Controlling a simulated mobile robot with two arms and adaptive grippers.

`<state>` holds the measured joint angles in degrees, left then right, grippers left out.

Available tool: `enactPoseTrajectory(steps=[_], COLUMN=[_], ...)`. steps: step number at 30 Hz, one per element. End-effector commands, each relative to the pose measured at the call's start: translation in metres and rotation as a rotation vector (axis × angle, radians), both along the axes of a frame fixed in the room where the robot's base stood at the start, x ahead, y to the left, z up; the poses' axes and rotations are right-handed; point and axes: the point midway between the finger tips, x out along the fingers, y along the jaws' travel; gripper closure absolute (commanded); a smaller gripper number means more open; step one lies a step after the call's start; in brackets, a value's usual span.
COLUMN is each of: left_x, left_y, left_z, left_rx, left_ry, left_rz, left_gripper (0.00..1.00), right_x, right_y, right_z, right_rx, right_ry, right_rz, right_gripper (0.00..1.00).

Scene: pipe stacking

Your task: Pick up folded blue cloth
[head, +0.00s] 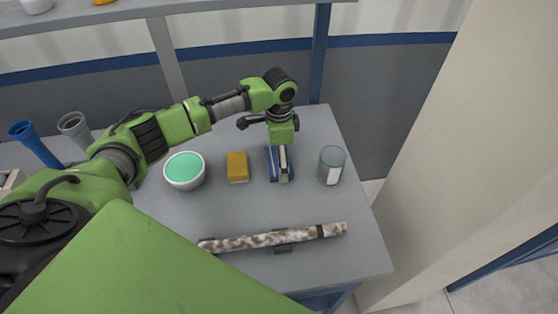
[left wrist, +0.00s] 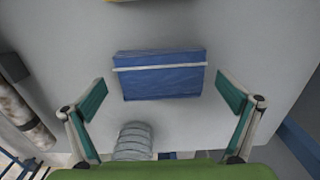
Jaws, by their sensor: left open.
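The folded blue cloth (left wrist: 160,84) lies on the grey table, with a thin white band across it in the left wrist view. In the head view the cloth (head: 274,172) is partly hidden under my left gripper (head: 283,160). My left gripper is open and points down over the cloth. In the left wrist view its two fingers stand apart on either side of the cloth, and nothing is between them in contact that I can see. My right gripper is not in view.
A yellow sponge-like block (head: 237,167) and a white bowl with green contents (head: 184,171) are left of the cloth. A glass jar (head: 331,165) stands close on the right. A mottled pipe (head: 272,239) lies near the front. Blue (head: 36,144) and grey (head: 75,128) pipes are far left.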

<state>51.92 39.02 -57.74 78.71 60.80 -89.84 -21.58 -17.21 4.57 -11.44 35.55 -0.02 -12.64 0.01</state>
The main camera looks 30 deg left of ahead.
Motion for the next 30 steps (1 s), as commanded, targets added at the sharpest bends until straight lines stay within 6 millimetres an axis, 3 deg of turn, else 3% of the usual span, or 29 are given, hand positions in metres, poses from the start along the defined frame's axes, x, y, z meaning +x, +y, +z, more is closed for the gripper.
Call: enactPoseTrajectory(steps=[9, 14, 25, 30], left_x=[0.000, 0.000, 0.000, 0.001], left_y=[0.000, 0.000, 0.000, 0.000], left_z=[-0.008, -0.007, -0.006, 0.004], left_rx=[0.001, 0.001, 0.000, -0.001], left_ry=[-0.001, -0.001, -0.001, -0.004], left_rz=[-0.001, 0.000, 0.000, 0.000], left_gripper=[0.00, 0.41, 0.41, 0.41], right_x=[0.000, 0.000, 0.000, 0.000], right_y=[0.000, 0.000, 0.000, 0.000], right_z=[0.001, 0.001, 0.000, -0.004], right_rx=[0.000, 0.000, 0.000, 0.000], right_ry=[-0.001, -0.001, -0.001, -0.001], right_rz=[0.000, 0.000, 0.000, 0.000], right_gripper=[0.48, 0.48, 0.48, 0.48])
